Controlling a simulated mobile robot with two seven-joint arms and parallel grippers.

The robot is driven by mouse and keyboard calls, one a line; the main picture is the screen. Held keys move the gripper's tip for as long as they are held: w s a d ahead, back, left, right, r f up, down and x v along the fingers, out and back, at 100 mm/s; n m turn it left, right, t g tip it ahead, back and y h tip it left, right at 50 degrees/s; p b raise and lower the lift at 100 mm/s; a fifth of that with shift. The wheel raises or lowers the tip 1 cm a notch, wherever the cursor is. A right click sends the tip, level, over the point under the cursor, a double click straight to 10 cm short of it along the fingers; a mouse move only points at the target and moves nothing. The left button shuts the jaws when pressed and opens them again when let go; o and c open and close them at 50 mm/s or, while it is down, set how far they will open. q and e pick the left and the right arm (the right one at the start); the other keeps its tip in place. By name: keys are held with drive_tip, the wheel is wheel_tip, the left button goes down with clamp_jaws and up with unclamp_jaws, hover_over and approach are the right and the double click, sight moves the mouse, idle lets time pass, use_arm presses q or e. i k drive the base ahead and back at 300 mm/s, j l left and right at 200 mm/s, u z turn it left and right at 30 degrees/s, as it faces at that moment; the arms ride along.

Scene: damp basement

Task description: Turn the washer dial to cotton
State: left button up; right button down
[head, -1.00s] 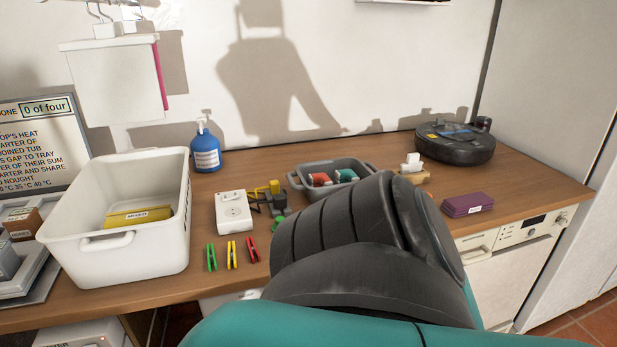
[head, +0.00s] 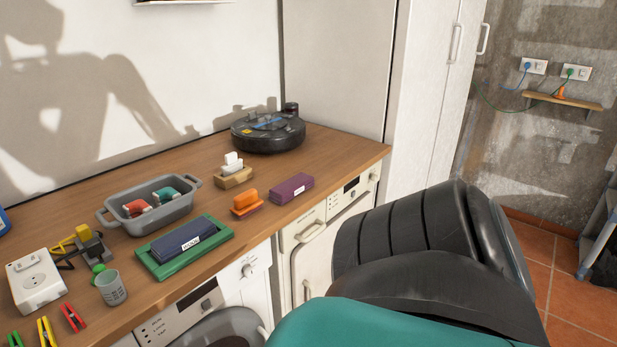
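The washer (head: 232,291) is a white front-loader under the counter at the lower middle, with a small display and printed labels on its panel. Its round grey door (head: 228,332) shows only in part at the bottom edge. A round white dial (head: 248,270) with small marks around it sits on the right part of the panel. The marks are too small to read, so I cannot tell its setting. Part of my arm, black and teal, fills the lower right. Neither of my grippers is in view.
A second white machine (head: 305,262) with a handle stands right of the washer. The wooden counter (head: 75,212) above holds a grey tub (head: 168,214), a green tray (head: 215,243) with a dark blue packet, a cup (head: 111,289) and a robot vacuum (head: 268,133). Tiled floor (head: 545,265) lies at the right.

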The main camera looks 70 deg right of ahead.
sight(249, 273)
drive_tip(key=z, duration=1.5)
drive_tip(key=i+z, duration=0.15)
drive_tip(key=i+l+u, duration=0.1)
drive_tip(key=i+u, duration=0.25)
